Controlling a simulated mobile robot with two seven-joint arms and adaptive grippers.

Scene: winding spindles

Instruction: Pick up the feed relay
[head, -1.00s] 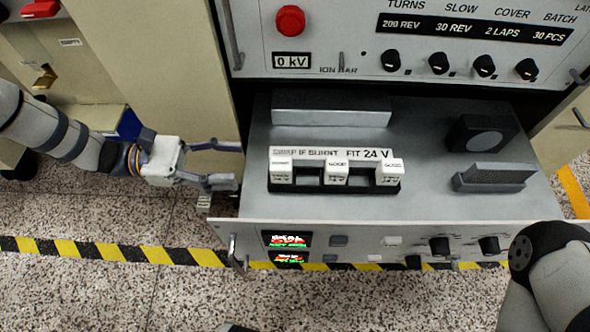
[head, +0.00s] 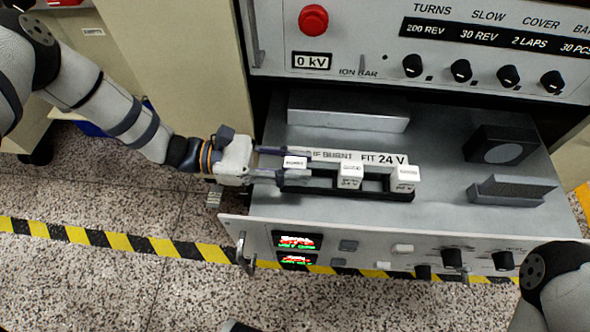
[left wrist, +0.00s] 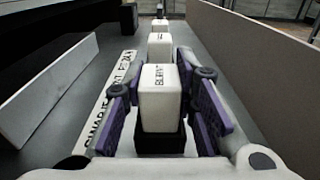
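Three white block relays stand in a row in a black socket strip (head: 378,190) on the open drawer. The left one (head: 295,162) has a label that seems to read BURNT in the left wrist view (left wrist: 160,103). The middle relay (head: 351,175) and right relay (head: 405,178) stand beyond it. Which one is the feed relay I cannot tell. My left gripper (head: 292,168) is open, its fingers on either side of the left relay, which is still seated in the strip. A narrow gap shows at the left finger. My right gripper is out of view.
A sign reading FIT 24 V (head: 380,159) runs behind the relays. A long grey block (head: 348,112), a dark block (head: 500,150) and a grey stepped block (head: 510,190) are on the drawer. The drawer front (head: 370,255) rises at the near edge. The cabinet panel overhangs behind.

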